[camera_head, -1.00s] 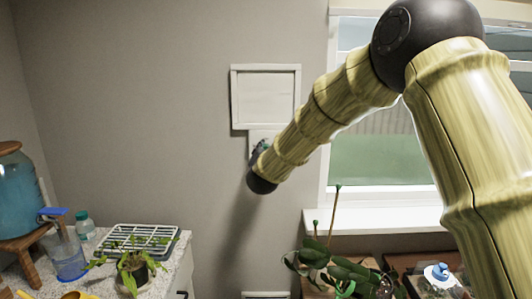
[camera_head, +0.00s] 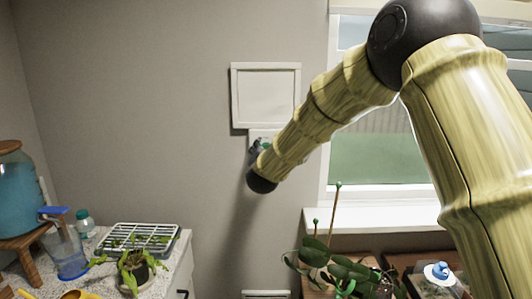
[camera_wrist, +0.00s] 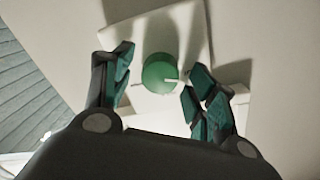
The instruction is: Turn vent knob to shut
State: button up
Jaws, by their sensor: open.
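The vent knob (camera_wrist: 159,72) is a round green knob with a pale pointer mark on its right side in the wrist view. It sits on a white wall plate (camera_wrist: 193,22). My gripper (camera_wrist: 157,86) is open, with one finger on each side of the knob; gaps show between the fingers and the knob. In the head view my gripper (camera_head: 258,146) is at the wall plate (camera_head: 257,134) below the white vent panel (camera_head: 266,96), and my arm hides most of it and the knob.
A window with a white sill (camera_head: 375,219) is right of the panel. Potted plants (camera_head: 340,268) stand below it. At left, a counter holds a drying rack (camera_head: 140,239), a plant (camera_head: 132,268), a jug (camera_head: 68,256) and a blue dispenser (camera_head: 20,198). The wall between is clear.

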jog(key=s, duration=1.2)
jog(key=shift+a+r, duration=0.15)
